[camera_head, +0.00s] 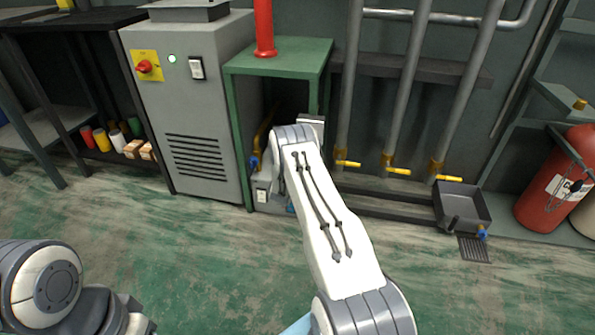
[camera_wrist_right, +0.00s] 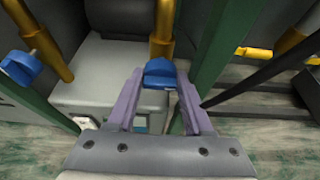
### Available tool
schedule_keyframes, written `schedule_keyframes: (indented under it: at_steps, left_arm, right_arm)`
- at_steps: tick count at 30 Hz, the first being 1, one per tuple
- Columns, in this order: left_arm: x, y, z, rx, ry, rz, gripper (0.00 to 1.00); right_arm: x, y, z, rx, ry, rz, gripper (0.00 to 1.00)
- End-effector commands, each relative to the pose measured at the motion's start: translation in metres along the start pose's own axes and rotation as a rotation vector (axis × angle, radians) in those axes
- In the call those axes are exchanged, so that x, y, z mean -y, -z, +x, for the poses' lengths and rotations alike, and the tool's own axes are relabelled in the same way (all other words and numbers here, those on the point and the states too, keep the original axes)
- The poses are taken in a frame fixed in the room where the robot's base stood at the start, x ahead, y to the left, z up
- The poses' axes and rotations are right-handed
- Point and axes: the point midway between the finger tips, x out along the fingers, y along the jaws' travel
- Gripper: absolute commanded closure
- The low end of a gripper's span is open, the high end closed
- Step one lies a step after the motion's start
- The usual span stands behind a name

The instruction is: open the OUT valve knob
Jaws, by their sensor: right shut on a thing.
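A blue valve knob (camera_wrist_right: 158,74) on a brass pipe sits between the tips of my right gripper (camera_wrist_right: 161,82) in the right wrist view. The two purple fingers are shut on it. A second blue knob (camera_wrist_right: 18,66) on another brass pipe stands apart at the left of that view. In the head view, one blue knob (camera_head: 254,163) shows beside my right arm, which hides the right gripper and the knob it holds. I can read no OUT label in either view. My left gripper is out of the head view; only part of the left arm shows.
A green metal stand (camera_head: 284,58) frames the valves, and a green post (camera_wrist_right: 213,60) is close right of my right gripper. A grey cabinet (camera_head: 192,110) stands left. Pipes with yellow-handled valves (camera_head: 397,170) and a red cylinder (camera_head: 556,190) are to the right.

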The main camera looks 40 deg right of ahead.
Motion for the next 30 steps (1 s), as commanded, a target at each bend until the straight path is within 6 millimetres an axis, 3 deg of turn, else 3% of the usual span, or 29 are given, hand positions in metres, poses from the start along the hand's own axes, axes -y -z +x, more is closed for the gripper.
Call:
schedule_keyframes:
  at_steps: [8, 9, 11, 26, 30]
  left_arm:
    - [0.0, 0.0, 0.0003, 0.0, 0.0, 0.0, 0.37]
    - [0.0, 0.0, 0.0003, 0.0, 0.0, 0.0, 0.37]
    - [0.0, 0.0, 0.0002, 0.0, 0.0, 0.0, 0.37]
    - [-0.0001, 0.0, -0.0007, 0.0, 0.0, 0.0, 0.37]
    - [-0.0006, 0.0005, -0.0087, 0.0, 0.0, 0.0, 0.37]
  right_arm:
    - [-0.0002, 0.0001, 0.0005, -0.001, -0.001, 0.001, 1.0]
    - [-0.0003, 0.0001, 0.0005, -0.001, -0.001, 0.001, 0.41]
    - [-0.0003, 0.0002, 0.0005, -0.001, -0.001, 0.0, 0.2]
    - [0.0025, 0.0002, -0.0002, -0.001, 0.006, 0.002, 0.2]
    - [-0.0016, -0.0026, -0.0082, -0.002, 0.004, 0.001, 0.2]
